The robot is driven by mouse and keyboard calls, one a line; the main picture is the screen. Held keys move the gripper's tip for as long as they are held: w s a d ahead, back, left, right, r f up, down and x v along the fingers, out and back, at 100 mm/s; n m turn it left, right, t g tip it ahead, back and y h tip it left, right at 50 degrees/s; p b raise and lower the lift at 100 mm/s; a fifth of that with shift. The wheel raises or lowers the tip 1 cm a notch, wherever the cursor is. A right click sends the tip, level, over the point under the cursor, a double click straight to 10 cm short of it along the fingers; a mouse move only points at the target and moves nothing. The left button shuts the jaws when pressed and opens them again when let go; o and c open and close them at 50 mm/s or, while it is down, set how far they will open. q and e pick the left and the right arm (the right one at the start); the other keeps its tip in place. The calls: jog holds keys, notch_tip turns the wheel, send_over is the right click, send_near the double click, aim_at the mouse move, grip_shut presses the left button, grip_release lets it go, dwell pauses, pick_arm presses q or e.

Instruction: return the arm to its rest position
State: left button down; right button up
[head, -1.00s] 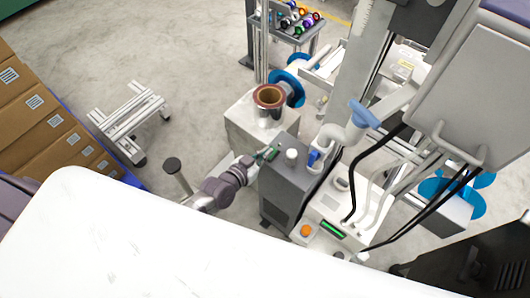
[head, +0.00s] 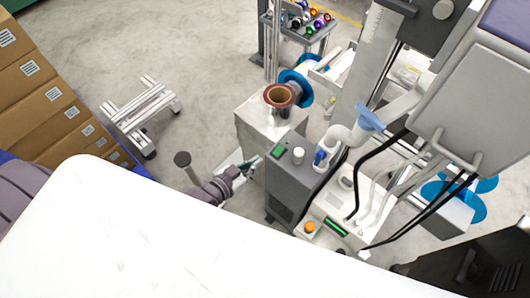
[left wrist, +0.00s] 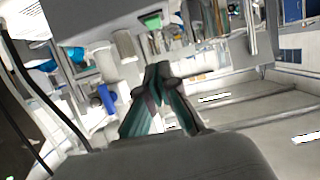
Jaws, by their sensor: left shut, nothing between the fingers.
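My left gripper (head: 251,165) is beside the grey control box (head: 290,190), to its left and apart from the green button (head: 278,151) on its top. The gripper is shut and empty. In the left wrist view its greenish fingers (left wrist: 158,78) meet at the tips with nothing between them, and a lit green patch (left wrist: 152,22) shows on a grey surface above them. My left arm reaches in from the lower left, partly hidden behind a large white surface. My right gripper is not in view.
A film reel with a brown core (head: 279,96) stands on a metal block (head: 262,122) behind the gripper. Black cables (head: 372,172) and pipes crowd the right. A metal stand (head: 142,112) and stacked cartons (head: 45,105) are at the left. Open floor lies between.

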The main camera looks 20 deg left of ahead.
pick_arm(q)
jog(key=shift+v, duration=0.95)
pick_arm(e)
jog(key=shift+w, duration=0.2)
pick_arm(q)
jog(key=shift+f, duration=0.15)
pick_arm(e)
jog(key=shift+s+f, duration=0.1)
